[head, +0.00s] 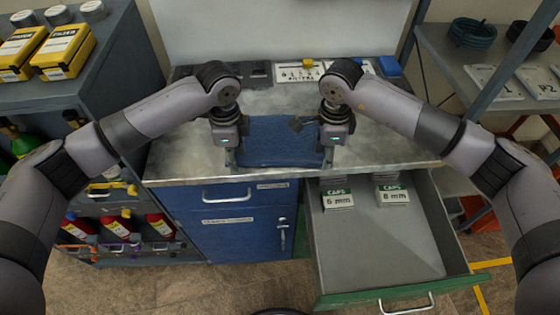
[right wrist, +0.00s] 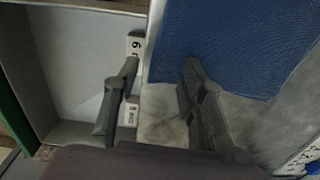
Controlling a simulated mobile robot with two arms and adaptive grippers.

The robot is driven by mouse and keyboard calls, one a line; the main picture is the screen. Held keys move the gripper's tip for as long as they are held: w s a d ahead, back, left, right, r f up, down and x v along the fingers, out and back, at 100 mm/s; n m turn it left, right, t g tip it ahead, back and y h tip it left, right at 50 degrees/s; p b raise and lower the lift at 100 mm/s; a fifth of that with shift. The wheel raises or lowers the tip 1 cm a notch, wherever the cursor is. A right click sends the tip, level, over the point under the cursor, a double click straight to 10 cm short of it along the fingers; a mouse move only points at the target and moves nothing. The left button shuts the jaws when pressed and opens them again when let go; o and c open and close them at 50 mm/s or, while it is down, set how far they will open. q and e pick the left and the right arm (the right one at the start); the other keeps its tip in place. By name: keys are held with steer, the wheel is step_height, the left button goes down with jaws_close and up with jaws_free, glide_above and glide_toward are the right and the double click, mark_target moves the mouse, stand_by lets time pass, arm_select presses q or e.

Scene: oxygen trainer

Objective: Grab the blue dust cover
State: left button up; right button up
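The blue dust cover (head: 275,145) appears as a textured blue sheet at the front middle of the metal bench top, between my two grippers. In the right wrist view the blue cover (right wrist: 235,45) fills the upper right. My left gripper (head: 230,160) points down near the cover's left edge; its finger gap is too small to judge. My right gripper (head: 328,158) points down near the cover's right edge. Its fingers (right wrist: 160,68) stand apart with nothing clearly gripped. I cannot tell whether either gripper touches the cover.
An open drawer (head: 385,245) with boxes of 6 mm (head: 338,199) and 8 mm (head: 392,195) caps juts out below right. A blue cabinet (head: 240,225) is under the bench. A shelf of bottles stands left; a rack stands right. A labelled panel (head: 297,72) lies behind.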

arm_select(q)
steer(key=shift+s+a, duration=0.2)
arm_select(e)
steer(key=shift+s+a, duration=0.2)
steer(key=shift+a, duration=0.05)
arm_select(q)
steer(key=shift+w+d+f+b, duration=0.1)
steer(key=shift+f+b, duration=0.25)
steer(key=shift+f, duration=0.05)
arm_select(e)
steer(key=shift+w+d+f, duration=0.1)
steer(key=shift+f, duration=0.25)
arm_select(q)
steer(key=shift+r, duration=0.1)
arm_select(e)
steer(key=shift+f, duration=0.2)
arm_select(q)
jaws_close()
arm_select(e)
steer(key=shift+f, duration=0.15)
jaws_close()
stand_by(0.5)
